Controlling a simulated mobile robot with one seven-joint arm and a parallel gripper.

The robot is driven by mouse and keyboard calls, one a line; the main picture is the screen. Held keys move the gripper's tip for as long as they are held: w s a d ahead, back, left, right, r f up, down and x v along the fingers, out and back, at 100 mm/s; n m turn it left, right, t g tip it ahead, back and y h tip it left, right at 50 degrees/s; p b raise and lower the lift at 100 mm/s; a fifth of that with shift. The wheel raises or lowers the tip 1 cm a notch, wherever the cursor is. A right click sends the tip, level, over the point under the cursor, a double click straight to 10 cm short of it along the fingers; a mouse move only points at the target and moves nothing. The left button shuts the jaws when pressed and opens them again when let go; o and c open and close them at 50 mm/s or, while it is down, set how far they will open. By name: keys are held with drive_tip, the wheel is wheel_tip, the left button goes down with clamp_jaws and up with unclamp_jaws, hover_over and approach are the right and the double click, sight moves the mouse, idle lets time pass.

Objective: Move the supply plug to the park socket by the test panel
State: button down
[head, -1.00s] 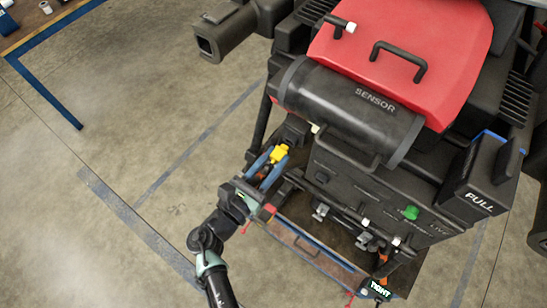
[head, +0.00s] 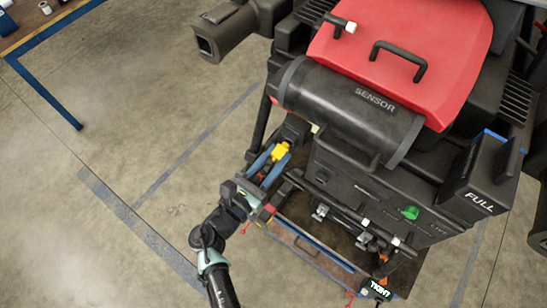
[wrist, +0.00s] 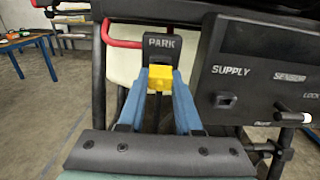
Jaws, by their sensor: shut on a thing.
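The yellow supply plug (head: 281,152) is between the blue fingers of my gripper (head: 271,158). In the wrist view the plug (wrist: 161,77) sits between the fingertips (wrist: 160,85), directly below and in front of the black block labelled PARK (wrist: 160,42). The plug appears in line with that park socket. Whether it is fully seated cannot be told, as its far end is hidden. The dark test panel (wrist: 262,70), with SUPPLY, SENSOR and LOCK labels, is to the right of the gripper in the wrist view.
The drone's black sensor cylinder (head: 348,110) and red cover (head: 430,45) are above and right. An open tray-like ledge (head: 310,250) lies below the panel. A black box marked FULL (head: 483,180) is at the right. Floor on the left is clear, up to a blue-legged table (head: 45,90).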

drive_tip(key=shift+b+x, duration=0.3)
drive_tip(key=shift+x, duration=0.7)
drive_tip(key=c, duration=0.5)
unclamp_jaws()
drive_tip(key=shift+s, duration=0.1)
drive_tip(key=b+v, duration=0.3)
drive_tip(key=v, duration=1)
